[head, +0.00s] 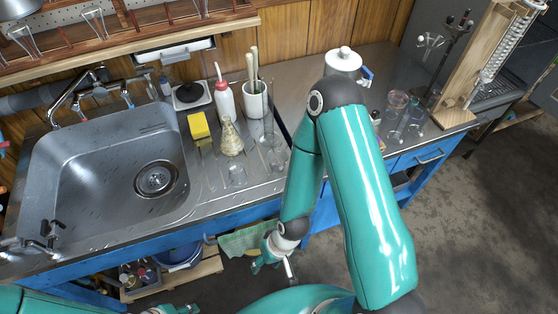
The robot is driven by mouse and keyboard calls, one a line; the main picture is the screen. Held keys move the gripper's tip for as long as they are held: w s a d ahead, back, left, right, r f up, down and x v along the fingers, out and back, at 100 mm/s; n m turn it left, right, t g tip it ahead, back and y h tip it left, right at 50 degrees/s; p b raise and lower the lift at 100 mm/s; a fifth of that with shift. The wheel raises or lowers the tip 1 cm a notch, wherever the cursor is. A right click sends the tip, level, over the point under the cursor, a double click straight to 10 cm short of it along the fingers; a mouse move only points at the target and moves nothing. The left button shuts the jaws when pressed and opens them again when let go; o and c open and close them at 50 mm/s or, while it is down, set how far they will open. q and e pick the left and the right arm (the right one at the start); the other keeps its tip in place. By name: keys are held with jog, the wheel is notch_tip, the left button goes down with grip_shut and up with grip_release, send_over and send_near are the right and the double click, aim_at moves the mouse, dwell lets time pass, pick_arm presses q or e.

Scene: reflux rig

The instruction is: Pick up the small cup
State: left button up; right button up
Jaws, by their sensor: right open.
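Several small clear glass vessels stand on the steel counter, and I cannot tell which one is the small cup. One low glass (237,177) is near the front edge, right of the sink. Another glass (277,158) is to its right, close to my arm. More glasses (397,102) stand at the right end of the counter, beyond my arm. My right gripper (272,265) is open and empty, below and in front of the counter edge. My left gripper (174,309) shows only partly at the bottom edge; its jaws are unclear.
The sink (60,165) takes up the left. A conical flask (230,138), yellow sponge (199,126), red-capped bottle (224,102) and white pot with tools (255,99) crowd the drainboard. A wooden stand (485,60) is at right. A blue basin (180,255) sits below.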

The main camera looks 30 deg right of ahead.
jog(key=o, duration=0.5)
jog(key=d+m+b, duration=0.1)
jog(key=d+m, duration=0.2)
jog(key=s+d+m+g+b, duration=0.1)
jog(key=d+m, duration=0.2)
jog(key=shift+s, duration=0.2)
jog(key=w+d+r+m+t+y+b, duration=0.15)
jog(key=w+d+r+m+t, duration=0.35)
jog(key=d+r+m, duration=0.5)
jog(key=w+d+r+m+t+y+b, duration=0.1)
jog(key=w+d+r+m+t+b, duration=0.2)
jog(key=d+r+m+t, duration=0.7)
jog(key=m+g, duration=0.2)
jog(key=g, duration=0.1)
send_near(281, 162)
jog(key=a, duration=0.2)
jog(key=w+a+r, duration=0.1)
jog(key=shift+w+a+b, duration=0.1)
jog(key=shift+a+b, duration=0.05)
jog(key=shift+b, duration=0.25)
jog(key=shift+r+x, duration=0.15)
jog(key=shift+x, duration=1.3)
jog(key=shift+r+x, duration=0.1)
jog(key=shift+x, duration=1.3)
